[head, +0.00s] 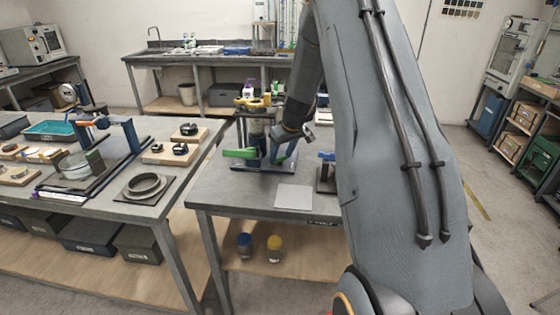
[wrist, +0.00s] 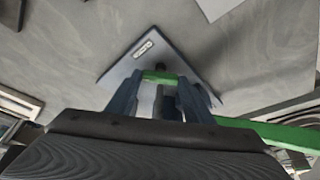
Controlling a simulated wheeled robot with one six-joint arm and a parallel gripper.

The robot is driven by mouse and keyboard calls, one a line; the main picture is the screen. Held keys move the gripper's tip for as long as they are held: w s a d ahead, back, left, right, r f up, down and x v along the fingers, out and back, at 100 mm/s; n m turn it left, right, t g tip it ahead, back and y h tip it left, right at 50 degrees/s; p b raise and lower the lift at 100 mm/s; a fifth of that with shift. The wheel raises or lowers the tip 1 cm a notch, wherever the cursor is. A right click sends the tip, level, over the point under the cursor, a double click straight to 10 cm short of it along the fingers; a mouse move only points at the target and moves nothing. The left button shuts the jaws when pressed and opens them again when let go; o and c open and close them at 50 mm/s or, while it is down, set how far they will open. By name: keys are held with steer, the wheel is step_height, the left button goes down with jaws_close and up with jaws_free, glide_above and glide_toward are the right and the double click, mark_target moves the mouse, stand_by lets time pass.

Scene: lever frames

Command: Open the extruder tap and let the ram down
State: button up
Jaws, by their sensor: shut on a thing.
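The extruder appears to be the frame with blue uprights (head: 264,147) on a dark base plate (head: 262,169), on the near workbench. A green lever (head: 240,153) sticks out to its left. In the wrist view, a green bar (wrist: 275,134) runs off to the right and a smaller green piece (wrist: 160,76) shows between blue parts, above the labelled plate (wrist: 140,52). My gripper (head: 289,134) reaches down at the frame's right side and is shut on a green part, seemingly the lever. My arm and wrist hide much of the frame; I cannot make out the ram.
A grey flat plate (head: 293,196) lies in front of the frame, and a small dark stand (head: 325,177) is close to its right. The left bench (head: 110,205) holds another blue-posted rig (head: 130,135) and a black ring (head: 146,184).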

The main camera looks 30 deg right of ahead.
steer(key=n+b, duration=0.1)
steer(key=b, duration=0.1)
steer(key=n+y+b, duration=0.1)
steer(key=n+b, duration=0.1)
steer(key=b, duration=0.1)
steer(key=n+b, duration=0.1)
steer(key=b, duration=0.1)
steer(key=shift+w+d+f+n+g+y+b, duration=0.15)
steer(key=shift+d+f+n+g+y+b, duration=0.15)
steer(key=shift+n+y+b, duration=0.1)
steer(key=n+b, duration=0.2)
steer(key=n+g+y+b, duration=0.1)
steer(key=n, duration=0.1)
steer(key=shift+r+n+y+b, duration=0.2)
steer(key=shift+n+y+b, duration=0.1)
steer(key=shift+n+b, duration=0.1)
steer(key=shift+n+g, duration=0.3)
steer(key=o, duration=1)
steer(key=shift+d, duration=0.1)
steer(key=shift+o, duration=0.2)
steer(key=shift+r, duration=0.1)
steer(key=b+v, duration=0.1)
steer(key=v, duration=0.6)
steer(key=shift+r, duration=0.35)
steer(key=shift+d, duration=0.1)
